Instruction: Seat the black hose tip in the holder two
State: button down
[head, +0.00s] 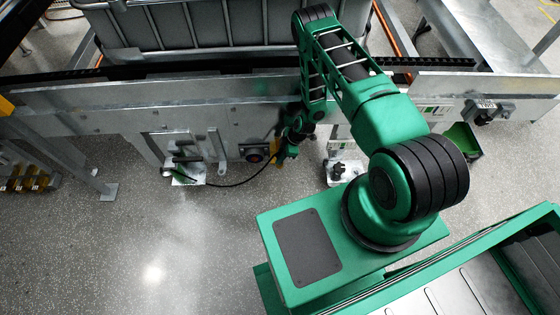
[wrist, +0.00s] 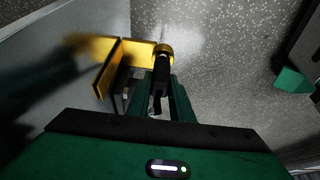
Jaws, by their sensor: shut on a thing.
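My gripper (head: 284,154) is low in front of the machine's metal side in the head view. In the wrist view its green fingers (wrist: 159,92) are shut on the black hose tip (wrist: 162,76). A brass-coloured round collar (wrist: 163,48) shows at the tip's far end; I cannot tell whether it belongs to the tip or a holder. A yellow bracket (wrist: 108,68) stands just left of the tip, and it also shows beside my gripper in the head view (head: 275,146). I cannot read a holder number or tell whether the tip touches the bracket.
The black hose (head: 234,185) hangs in a curve from a fitting on a pale plate (head: 187,174) to my gripper. A black knob (head: 339,169) is to the right. Open speckled floor lies in front.

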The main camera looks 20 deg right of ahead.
jog(key=shift+r, duration=2.8)
